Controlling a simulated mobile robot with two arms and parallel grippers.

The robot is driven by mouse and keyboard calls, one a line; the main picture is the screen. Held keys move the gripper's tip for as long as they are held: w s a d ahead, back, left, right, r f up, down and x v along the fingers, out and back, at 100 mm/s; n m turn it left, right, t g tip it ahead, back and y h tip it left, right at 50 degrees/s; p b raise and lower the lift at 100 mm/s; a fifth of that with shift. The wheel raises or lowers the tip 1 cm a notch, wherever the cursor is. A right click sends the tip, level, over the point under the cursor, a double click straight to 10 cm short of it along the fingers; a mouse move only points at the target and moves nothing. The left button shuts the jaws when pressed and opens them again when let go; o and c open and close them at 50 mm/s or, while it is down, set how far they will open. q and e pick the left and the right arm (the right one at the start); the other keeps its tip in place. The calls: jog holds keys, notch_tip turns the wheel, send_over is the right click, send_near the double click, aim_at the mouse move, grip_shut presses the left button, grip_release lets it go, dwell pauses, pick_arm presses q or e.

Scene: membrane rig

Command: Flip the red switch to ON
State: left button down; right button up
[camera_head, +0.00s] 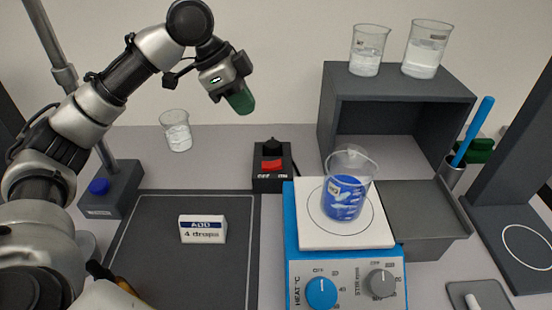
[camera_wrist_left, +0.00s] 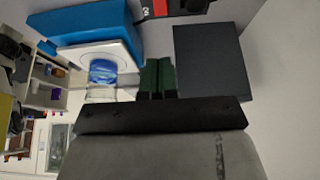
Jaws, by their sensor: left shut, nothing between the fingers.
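The red switch (camera_head: 271,164) sits on a black box (camera_head: 270,181) marked OFF and ON, behind the hotplate's left corner. Part of the switch box (camera_wrist_left: 168,8) shows at the top edge of the left wrist view, with the ON label and some red. My left gripper (camera_head: 241,100) has green fingers and is shut and empty. It hangs in the air above and to the left of the switch box, apart from it. The green fingers (camera_wrist_left: 156,78) also show in the left wrist view, pressed together. My right gripper is not in view.
A blue hotplate (camera_head: 291,240) carries a beaker of blue liquid (camera_head: 345,195) just right of the switch box. A small beaker (camera_head: 176,133) stands at the back left. An ADD 4 drops sign (camera_head: 202,229) stands on a dark mat (camera_head: 165,265). A grey shelf (camera_head: 400,95) stands behind.

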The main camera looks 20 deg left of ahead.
aim_at(278, 164)
pick_arm(q)
jog(key=shift+f, duration=0.1)
jog(key=x, duration=1.4)
jog(key=shift+w+d+r+p, duration=0.15)
jog(key=shift+d+r+p, duration=0.1)
jog(key=shift+p, duration=0.95)
jog(key=shift+f, duration=0.4)
jog(key=shift+a, duration=0.1)
jog(key=shift+s+a+r+p, duration=0.15)
jog(key=shift+s+a+p, duration=0.1)
jog(key=shift+a+p, duration=0.2)
jog(key=shift+s+a, duration=0.15)
jog(key=shift+a, duration=0.15)
